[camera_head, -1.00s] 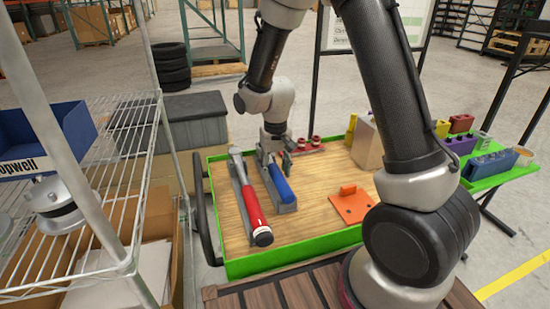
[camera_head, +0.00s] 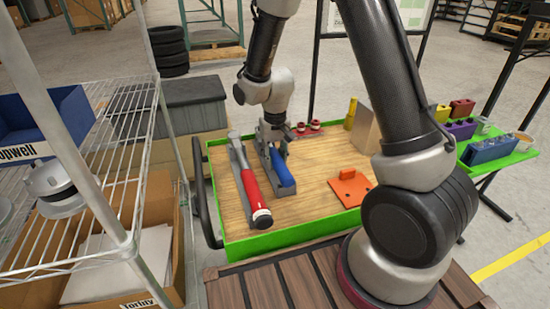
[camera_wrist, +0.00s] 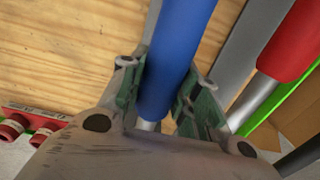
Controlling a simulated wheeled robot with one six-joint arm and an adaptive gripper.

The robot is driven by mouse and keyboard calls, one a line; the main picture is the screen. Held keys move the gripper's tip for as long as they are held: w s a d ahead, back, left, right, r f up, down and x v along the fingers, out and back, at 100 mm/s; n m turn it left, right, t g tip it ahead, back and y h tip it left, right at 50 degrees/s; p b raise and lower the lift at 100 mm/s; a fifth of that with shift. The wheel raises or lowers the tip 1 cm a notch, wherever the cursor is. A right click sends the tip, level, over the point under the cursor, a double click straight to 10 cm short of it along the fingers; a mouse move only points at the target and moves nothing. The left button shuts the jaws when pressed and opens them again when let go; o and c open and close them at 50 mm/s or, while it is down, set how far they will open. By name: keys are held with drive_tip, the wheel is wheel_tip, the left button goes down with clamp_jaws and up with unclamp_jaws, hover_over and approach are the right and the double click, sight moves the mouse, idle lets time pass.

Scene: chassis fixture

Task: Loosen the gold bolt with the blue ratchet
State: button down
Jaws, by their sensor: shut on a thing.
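The blue ratchet (camera_head: 284,172) lies in a grey holder (camera_head: 287,192) on the wooden top of the green-rimmed cart. My gripper (camera_head: 274,136) reaches down at its far end. In the wrist view, the blue handle (camera_wrist: 178,45) runs between the two fingers of my gripper (camera_wrist: 163,84), which is shut on it. A short silver part (camera_wrist: 146,125) shows below the blue handle; the rest of the tool's far end is hidden by the gripper. The gold bolt is not in view.
A red-handled tool (camera_head: 251,185) lies in a holder close to the left of the ratchet. An orange plate (camera_head: 350,190) lies to the right. Red pieces (camera_head: 308,128) and a tan box (camera_head: 366,128) stand farther back. A wire shelf (camera_head: 110,150) stands at left.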

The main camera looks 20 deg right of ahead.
sight(275, 153)
drive_tip(key=shift+r, duration=0.15)
drive_tip(key=shift+r, duration=3.5)
